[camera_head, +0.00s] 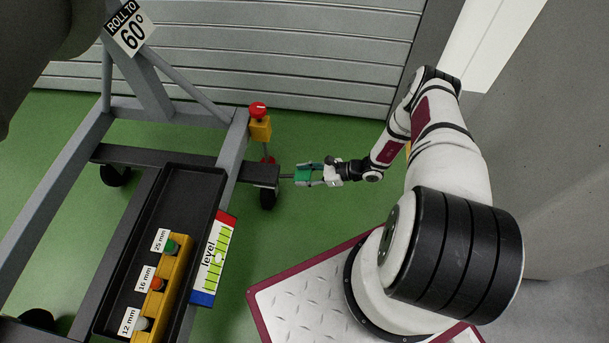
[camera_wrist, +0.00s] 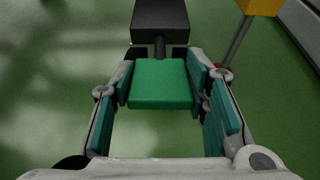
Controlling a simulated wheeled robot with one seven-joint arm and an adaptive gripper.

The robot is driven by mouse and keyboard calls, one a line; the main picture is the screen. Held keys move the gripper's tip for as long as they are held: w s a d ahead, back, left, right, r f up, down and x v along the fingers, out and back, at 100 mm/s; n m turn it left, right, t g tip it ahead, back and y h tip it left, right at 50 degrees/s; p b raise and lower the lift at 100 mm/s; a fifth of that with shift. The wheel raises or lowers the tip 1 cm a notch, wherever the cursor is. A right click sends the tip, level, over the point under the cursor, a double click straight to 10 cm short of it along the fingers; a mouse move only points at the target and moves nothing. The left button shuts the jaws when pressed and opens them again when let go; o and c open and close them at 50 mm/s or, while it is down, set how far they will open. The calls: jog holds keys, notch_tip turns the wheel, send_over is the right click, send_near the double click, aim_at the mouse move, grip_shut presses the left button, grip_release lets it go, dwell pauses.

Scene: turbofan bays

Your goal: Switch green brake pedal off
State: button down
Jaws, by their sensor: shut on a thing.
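The green brake pedal (camera_head: 303,173) sticks out on a short rod from the end of a dark beam (camera_head: 262,174) of the grey stand. In the wrist view the green pedal (camera_wrist: 160,85) is a flat block between my fingers, with the dark beam end (camera_wrist: 160,22) beyond it. My gripper (camera_head: 312,174) reaches in from the right, and its teal-padded fingers (camera_wrist: 163,88) are shut on the pedal's two sides. The pedal looks about level; its exact tilt is hard to tell.
A yellow box with a red button (camera_head: 259,122) stands just behind the beam end. A black tray (camera_head: 190,195) on the stand holds a yellow block with labelled knobs (camera_head: 160,290). A level gauge (camera_head: 213,258) is at the tray's right. Green floor is free in front of the pedal.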

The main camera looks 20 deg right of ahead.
jog(key=c, duration=0.9)
grip_release()
jog(key=shift+w+a+r, duration=0.15)
jog(key=shift+r, duration=0.1)
jog(key=shift+f, duration=0.1)
jog(key=shift+s+d, duration=0.3)
jog(key=shift+d, duration=0.15)
jog(key=v, duration=1.1)
jog(key=shift+s, duration=0.1)
